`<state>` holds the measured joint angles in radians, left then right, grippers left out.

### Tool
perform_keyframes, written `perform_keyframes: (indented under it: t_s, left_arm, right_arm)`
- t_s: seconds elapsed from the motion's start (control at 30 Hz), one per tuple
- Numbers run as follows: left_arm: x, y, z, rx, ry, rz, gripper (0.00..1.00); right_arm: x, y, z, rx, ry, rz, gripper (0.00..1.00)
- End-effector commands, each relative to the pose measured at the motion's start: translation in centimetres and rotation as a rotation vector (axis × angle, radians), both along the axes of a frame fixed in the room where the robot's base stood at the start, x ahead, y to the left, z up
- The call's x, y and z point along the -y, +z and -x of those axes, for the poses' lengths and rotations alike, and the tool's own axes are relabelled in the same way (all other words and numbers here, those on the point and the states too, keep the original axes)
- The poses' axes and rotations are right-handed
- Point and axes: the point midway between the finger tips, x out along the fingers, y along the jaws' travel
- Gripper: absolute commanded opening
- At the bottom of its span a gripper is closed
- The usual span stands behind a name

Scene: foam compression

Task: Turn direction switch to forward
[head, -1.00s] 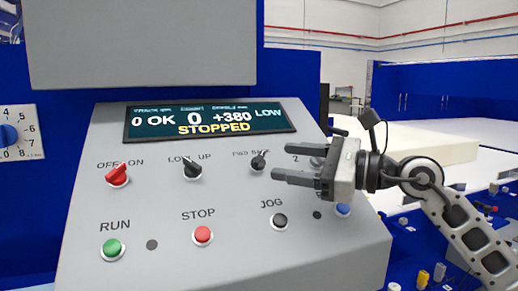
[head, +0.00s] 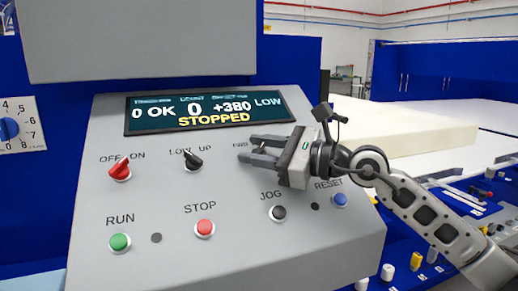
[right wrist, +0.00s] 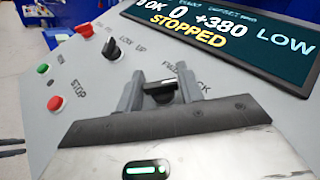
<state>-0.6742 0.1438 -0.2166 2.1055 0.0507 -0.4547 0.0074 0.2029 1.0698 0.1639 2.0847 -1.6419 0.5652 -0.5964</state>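The direction switch (right wrist: 160,90) is a black knob with a pale pointer line, on the sloped grey panel. It shows in the right wrist view between my right gripper's two fingers, with the partly covered FWD and BACK lettering behind it. In the head view my right gripper (head: 248,149) hides the knob. The fingers are apart, one on each side of the knob; I cannot tell whether they touch it. Two thin dark bars (right wrist: 11,147) at the left edge of the right wrist view may be my left gripper's fingers; the head view does not show it.
The display (head: 208,110) reads STOPPED. A red OFF/ON knob (head: 120,168) and a black LOW/UP knob (head: 193,160) are left of my gripper. Below are green RUN (head: 120,242), red STOP (head: 205,228), black JOG (head: 277,213) and blue RESET (head: 339,199) buttons.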

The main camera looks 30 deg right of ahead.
Motion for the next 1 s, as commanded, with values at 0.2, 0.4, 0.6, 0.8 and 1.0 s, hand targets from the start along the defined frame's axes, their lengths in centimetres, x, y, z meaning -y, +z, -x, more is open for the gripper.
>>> perform_keyframes:
  t_s: [0.2, 0.4, 0.6, 0.8, 1.0]
  left_arm:
    - [0.0, 0.1, 0.0, 0.002, -0.001, 0.001, 0.36]
    - [0.1, -0.1, -0.1, 0.003, -0.001, 0.004, 0.36]
    - [0.2, -0.5, -0.2, 0.011, 0.001, 0.015, 0.36]
    - [0.3, -0.2, -0.3, 0.019, 0.002, 0.028, 0.36]
    - [0.2, 0.9, -0.1, 0.014, 0.002, 0.015, 0.36]
  right_arm:
    - [0.0, 0.0, 0.0, 0.000, 0.001, 0.000, 0.12]
    - [0.0, 0.0, 0.0, -0.002, 0.022, 0.013, 0.12]
    - [0.1, -0.1, 0.0, -0.012, 0.100, 0.059, 0.12]
    - [0.1, 0.3, 0.0, -0.028, 0.238, 0.140, 0.12]
    - [0.0, 0.7, 0.0, -0.054, 0.403, 0.234, 0.12]
